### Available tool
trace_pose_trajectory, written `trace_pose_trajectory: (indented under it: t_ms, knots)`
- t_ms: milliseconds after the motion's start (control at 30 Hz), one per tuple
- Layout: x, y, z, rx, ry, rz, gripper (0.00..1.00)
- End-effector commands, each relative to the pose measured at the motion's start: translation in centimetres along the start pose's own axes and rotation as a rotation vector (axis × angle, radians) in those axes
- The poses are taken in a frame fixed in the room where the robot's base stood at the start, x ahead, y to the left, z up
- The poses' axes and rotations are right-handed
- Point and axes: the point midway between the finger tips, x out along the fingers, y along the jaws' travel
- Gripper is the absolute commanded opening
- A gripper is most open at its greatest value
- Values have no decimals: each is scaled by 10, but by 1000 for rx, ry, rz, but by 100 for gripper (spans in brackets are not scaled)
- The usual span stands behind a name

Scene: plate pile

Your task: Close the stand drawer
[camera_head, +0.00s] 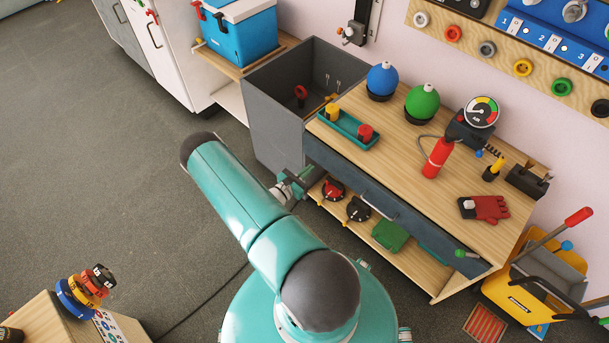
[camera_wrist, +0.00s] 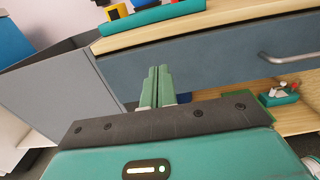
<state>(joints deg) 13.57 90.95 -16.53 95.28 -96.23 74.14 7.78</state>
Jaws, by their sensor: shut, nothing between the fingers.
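The wooden stand (camera_head: 405,135) has a dark blue-grey drawer (camera_head: 345,170) under its top. In the wrist view the drawer front (camera_wrist: 215,65) runs close below the wooden edge, and I see no open gap or drawer inside. Its metal handle (camera_head: 378,206) is at the middle of the front; it also shows at the right in the wrist view (camera_wrist: 290,56). My gripper (camera_head: 310,173) is at the drawer's left end, close to the front. In the wrist view its green fingers (camera_wrist: 158,72) are together and empty, pointing at the front's left part; contact cannot be told.
A grey open bin (camera_head: 275,115) stands left of the stand. The stand's lower shelf (camera_head: 420,268) holds black and red dials and a green box (camera_head: 390,235). A yellow bucket (camera_head: 520,298) is at the right.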

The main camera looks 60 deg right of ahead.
Motion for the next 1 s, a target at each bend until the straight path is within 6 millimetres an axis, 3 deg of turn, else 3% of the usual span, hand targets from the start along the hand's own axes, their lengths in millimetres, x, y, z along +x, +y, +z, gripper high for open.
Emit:
trace_pose_trajectory:
  t_ms: [200,400,1000]
  knots:
    - [45,-1,0,0,0,-4,0]
    - [76,-2,0,1,1,-2,0]
    - [96,-3,0,0,-1,0,0]
